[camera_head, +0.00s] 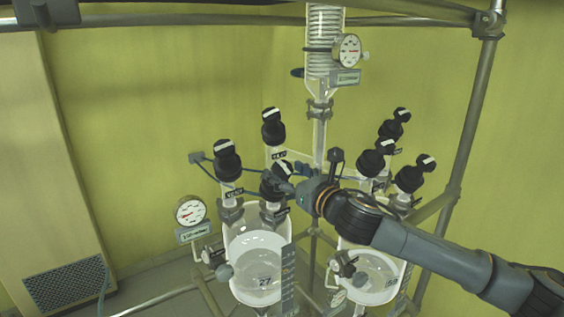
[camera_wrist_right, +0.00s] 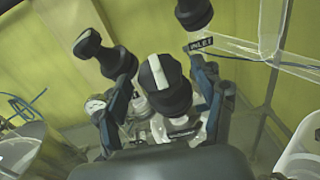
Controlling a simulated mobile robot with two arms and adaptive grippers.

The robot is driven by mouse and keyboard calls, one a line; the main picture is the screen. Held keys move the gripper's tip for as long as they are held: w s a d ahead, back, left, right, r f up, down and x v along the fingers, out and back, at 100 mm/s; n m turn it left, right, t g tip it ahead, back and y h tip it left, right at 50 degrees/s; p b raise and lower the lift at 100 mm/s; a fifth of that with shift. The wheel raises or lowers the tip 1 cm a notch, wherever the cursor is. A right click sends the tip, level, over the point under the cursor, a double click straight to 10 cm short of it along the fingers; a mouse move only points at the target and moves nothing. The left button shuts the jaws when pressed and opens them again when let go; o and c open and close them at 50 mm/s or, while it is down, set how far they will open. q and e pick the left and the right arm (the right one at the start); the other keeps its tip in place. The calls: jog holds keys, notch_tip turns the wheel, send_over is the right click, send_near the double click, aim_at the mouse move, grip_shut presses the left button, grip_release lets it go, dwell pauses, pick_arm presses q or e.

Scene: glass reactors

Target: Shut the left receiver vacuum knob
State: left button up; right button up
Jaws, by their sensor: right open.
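The left receiver (camera_head: 258,262) is a glass vessel with several black knobs on top. The knob nearest my right gripper (camera_head: 288,182) is the front-right one (camera_head: 281,172), black with a white bar; I take it as the vacuum knob, though I cannot read its label. My right gripper is open, with its fingers on either side of this knob. In the right wrist view the knob (camera_wrist_right: 166,88) stands between the two fingers, its white bar pointing roughly up the picture. Contact with the fingers cannot be told. My left gripper is not in view.
Two other knobs stand close by: one at left (camera_head: 227,160) and one behind (camera_head: 272,127), labelled INLET in the wrist view. The right receiver (camera_head: 368,270) has its own knobs. A pressure gauge (camera_head: 190,211) is at left. Metal frame poles (camera_head: 470,130) stand at right.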

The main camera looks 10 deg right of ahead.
jog(key=shift+x, duration=0.95)
jog(key=c, duration=1.2)
jog(key=shift+o, duration=0.2)
jog(key=shift+m+h, duration=0.3)
jog(key=shift+m, duration=0.1)
